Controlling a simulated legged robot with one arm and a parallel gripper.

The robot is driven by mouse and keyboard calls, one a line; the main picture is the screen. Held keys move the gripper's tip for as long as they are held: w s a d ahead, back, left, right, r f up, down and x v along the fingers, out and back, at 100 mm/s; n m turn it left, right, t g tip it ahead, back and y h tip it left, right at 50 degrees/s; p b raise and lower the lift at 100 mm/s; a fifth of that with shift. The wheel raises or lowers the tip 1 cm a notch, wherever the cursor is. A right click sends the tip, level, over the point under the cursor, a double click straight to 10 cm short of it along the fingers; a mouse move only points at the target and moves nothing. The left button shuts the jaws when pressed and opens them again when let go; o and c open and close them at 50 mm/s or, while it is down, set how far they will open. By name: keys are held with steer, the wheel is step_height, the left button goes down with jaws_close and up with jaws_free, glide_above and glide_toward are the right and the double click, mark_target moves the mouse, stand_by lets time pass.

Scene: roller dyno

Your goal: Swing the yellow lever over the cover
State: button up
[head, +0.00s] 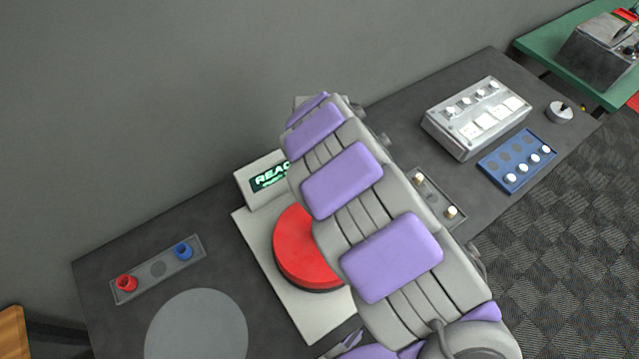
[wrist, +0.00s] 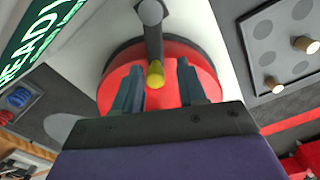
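The yellow lever shows in the wrist view as a dark grey bar with a yellow tip (wrist: 155,74), reaching over a round red disc (wrist: 185,68). I cannot tell whether this disc is the cover. My gripper (wrist: 159,68) is open, with one teal finger on each side of the yellow tip; no clear contact shows. In the head view the red disc (head: 300,250) sits on a pale plate (head: 313,318). My arm hides the lever, the gripper and the disc's right part there.
A "READY" display (head: 268,178) stands behind the disc. A peg plate (head: 432,197), silver button box (head: 477,117) and blue panel (head: 517,160) are right. A grey wall closes the back.

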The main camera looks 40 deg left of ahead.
steer(key=shift+o, duration=0.5)
steer(key=shift+d, duration=0.1)
steer(key=shift+r, duration=0.1)
steer(key=shift+d+r, duration=0.1)
steer(key=shift+r, duration=0.2)
step_height(320, 180, up, 16)
steer(key=p, duration=1)
steer(key=shift+a+r+p, duration=0.2)
steer(key=shift+p, duration=0.15)
